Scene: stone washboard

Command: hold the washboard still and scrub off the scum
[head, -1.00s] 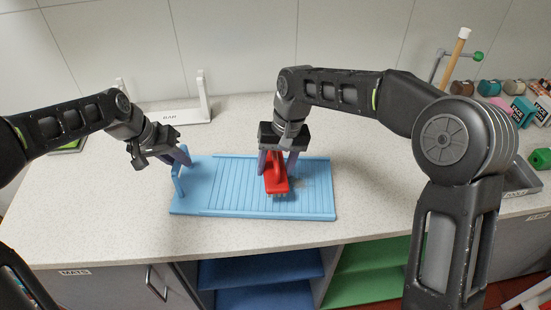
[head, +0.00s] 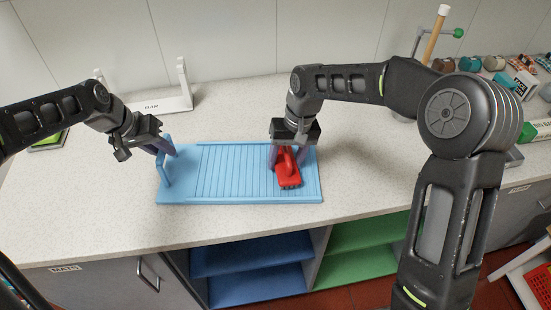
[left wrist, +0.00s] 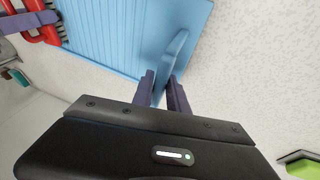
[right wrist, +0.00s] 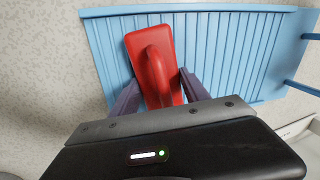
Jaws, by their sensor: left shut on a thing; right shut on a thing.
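The light blue washboard (head: 228,174) lies flat on the counter, ribs up, with an upright handle (head: 162,172) at its left end. My left gripper (head: 168,149) is shut on this handle; the left wrist view shows the handle (left wrist: 177,52) between its fingers. My right gripper (head: 286,152) is shut on the grip of a red scrubbing brush (head: 290,178), which rests on the right part of the ribs. The right wrist view shows the brush (right wrist: 150,45) between the fingers. I see no scum on the bare ribs; the area under the brush is hidden.
A white rack (head: 160,100) stands behind the board at the left. Jars (head: 470,64), boxes and a wooden-handled tool (head: 437,35) stand at the back right. The pale counter (head: 240,110) is clear around the board. Blue and green shelves lie below its front edge.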

